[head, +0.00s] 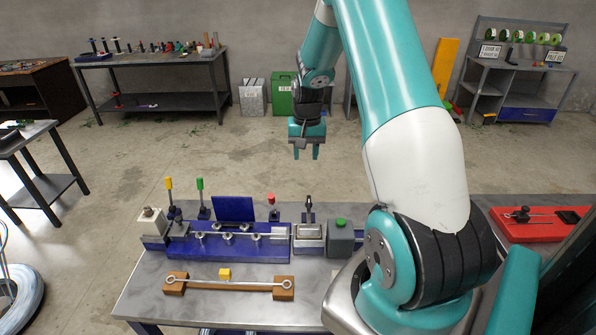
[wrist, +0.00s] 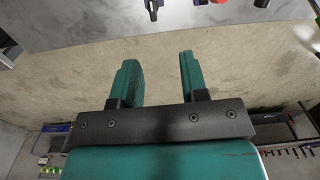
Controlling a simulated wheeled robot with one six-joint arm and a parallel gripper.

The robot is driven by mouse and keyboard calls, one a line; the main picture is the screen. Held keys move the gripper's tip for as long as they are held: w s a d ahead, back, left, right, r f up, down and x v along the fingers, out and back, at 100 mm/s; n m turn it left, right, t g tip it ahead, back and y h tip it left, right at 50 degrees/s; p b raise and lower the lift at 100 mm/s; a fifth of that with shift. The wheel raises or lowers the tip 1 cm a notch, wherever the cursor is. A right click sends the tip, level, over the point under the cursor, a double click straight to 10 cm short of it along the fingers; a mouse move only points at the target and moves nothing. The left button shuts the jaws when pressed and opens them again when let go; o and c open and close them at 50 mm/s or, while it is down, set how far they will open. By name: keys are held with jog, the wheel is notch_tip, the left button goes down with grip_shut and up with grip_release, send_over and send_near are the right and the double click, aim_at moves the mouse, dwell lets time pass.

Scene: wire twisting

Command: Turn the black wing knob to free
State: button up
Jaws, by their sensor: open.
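A black upright part (head: 308,205), which looks like the wing knob, stands on a small silver-topped block at the right part of the blue fixture in the head view. A black part at the top edge of the wrist view (wrist: 151,8) may be the same knob. Its exact turn position is too small to tell. My gripper (head: 306,154) hangs in the air beyond the bench's far edge, fingers pointing down, apart from the knob. In the wrist view its two teal fingers (wrist: 158,65) are spread with nothing between them.
A grey box with a green button (head: 341,222) stands right of the knob. A rod on wooden blocks (head: 228,284) lies in front.

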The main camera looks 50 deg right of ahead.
aim_at(309, 199)
jog(key=shift+m, duration=0.4)
jog(key=f+b, duration=0.4)
jog(key=f, duration=0.2)
jog(key=d+f+b, duration=0.1)
jog(key=f+b, duration=0.3)
jog(key=f, duration=0.2)
jog(key=d+f+b, duration=0.1)
jog(key=f+b, duration=0.3)
jog(key=f, duration=0.1)
jog(key=shift+f, duration=0.4)
grip_shut()
